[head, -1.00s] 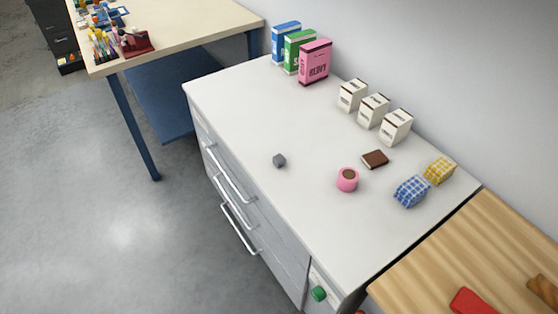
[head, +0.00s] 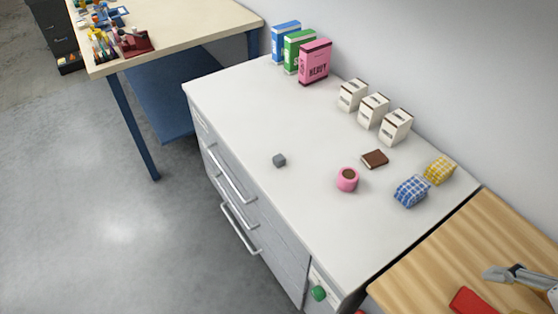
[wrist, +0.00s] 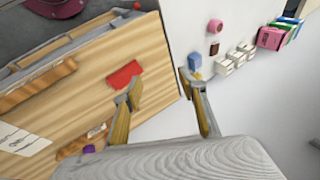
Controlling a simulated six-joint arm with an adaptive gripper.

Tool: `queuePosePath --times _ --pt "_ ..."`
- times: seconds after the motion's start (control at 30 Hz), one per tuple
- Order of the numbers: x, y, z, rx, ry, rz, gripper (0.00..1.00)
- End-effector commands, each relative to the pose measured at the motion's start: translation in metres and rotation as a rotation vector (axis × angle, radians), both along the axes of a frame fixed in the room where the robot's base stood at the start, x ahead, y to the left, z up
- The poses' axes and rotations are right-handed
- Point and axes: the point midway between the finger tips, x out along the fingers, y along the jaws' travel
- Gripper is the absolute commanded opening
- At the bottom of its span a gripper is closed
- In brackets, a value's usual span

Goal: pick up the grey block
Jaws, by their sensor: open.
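My gripper (head: 500,274) shows at the lower right edge of the head view, above the wooden surface and far from the block. In the wrist view my gripper (wrist: 155,88) has its two fingers spread wide, with nothing held between them.
A pink item (head: 347,180), brown block (head: 374,159), blue checked packet (head: 411,191) and yellow packet (head: 440,170) stand on the cabinet's right part. White cartons (head: 373,110) and a pink box (head: 315,63) line the wall. A red object (head: 474,301) lies on the wooden surface (head: 450,255).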

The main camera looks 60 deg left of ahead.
Motion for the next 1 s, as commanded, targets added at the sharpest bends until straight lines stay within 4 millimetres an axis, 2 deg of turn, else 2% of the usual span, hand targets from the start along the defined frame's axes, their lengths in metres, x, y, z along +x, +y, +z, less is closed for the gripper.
queuePosePath --times 0.53,1.0 --pt "0.043 0.134 -0.005 0.299 0.262 -0.073 0.42" --pt "0.067 0.25 -0.028 0.494 0.518 -0.186 0.42"
